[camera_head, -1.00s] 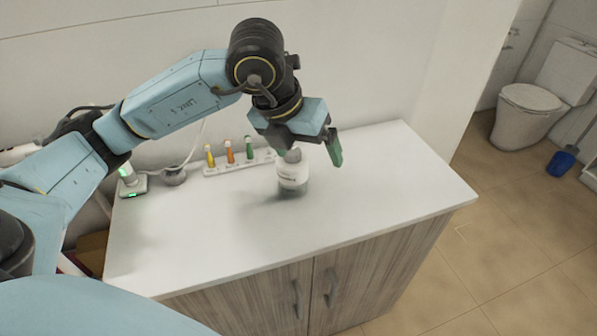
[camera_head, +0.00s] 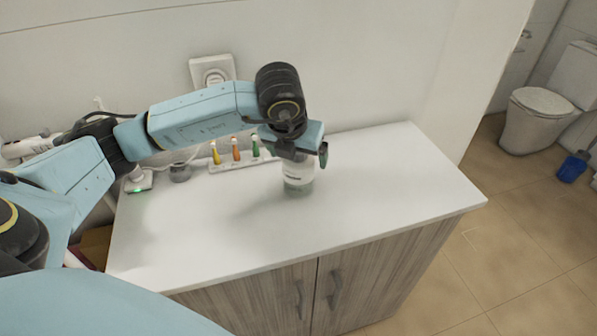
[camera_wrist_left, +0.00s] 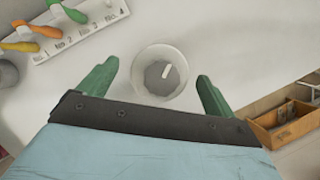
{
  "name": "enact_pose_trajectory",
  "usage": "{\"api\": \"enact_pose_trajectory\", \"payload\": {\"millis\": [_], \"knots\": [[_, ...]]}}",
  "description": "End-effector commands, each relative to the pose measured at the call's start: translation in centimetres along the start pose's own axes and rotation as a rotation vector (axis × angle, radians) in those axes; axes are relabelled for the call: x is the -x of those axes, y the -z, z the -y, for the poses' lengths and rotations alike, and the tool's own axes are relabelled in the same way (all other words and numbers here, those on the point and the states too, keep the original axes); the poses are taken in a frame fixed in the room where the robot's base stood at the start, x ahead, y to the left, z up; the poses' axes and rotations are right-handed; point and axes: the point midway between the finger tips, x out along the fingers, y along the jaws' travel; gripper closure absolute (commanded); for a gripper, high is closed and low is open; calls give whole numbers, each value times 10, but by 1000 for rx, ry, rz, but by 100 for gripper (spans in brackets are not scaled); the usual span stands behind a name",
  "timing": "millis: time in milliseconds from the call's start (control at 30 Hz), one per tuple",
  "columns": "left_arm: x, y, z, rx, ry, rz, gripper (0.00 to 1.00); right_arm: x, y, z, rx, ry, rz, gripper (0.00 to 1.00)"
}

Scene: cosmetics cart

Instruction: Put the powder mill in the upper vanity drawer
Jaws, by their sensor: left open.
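The powder mill appears to be the white container with a clear greenish base (camera_head: 298,178), standing upright on the white countertop. In the left wrist view its round grey top (camera_wrist_left: 163,75) shows from above, with a pale mark on it. My left gripper (camera_head: 300,160) is over the container, pointing down, and hides its top in the head view. Its green fingers are open on either side of the container, with gaps on both sides. An upper vanity drawer cannot be made out for certain. My right gripper is not in view.
A numbered white rack (camera_head: 232,163) with yellow, orange and green items stands behind, near the wall. A small grey cup (camera_head: 180,172) is left of it. An open wooden tray or drawer (camera_wrist_left: 290,125) shows at the wrist view's right. The counter's right half is clear.

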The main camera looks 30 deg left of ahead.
Motion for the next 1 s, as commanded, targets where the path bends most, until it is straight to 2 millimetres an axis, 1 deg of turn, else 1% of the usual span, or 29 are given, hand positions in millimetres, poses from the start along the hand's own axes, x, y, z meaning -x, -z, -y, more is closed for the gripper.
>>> {"api": "enact_pose_trajectory", "payload": {"millis": [33,100,200,433,467,900,933,967,1000], "knots": [[-9,0,0,1,-2,-3,9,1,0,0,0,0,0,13],[-18,0,0,-1,0,-4,9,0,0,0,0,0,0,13],[-26,0,1,-1,1,0,9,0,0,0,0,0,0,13],[-28,0,1,-2,1,0,9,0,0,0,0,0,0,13],[-28,0,1,-2,1,0,10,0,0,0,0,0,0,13],[-28,0,0,-1,1,0,67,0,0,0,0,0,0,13],[-27,-1,0,-1,2,2,67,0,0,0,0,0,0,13],[-27,-1,0,-1,2,2,72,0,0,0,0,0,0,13],[-27,-1,0,-1,2,2,72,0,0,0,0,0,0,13]]}}
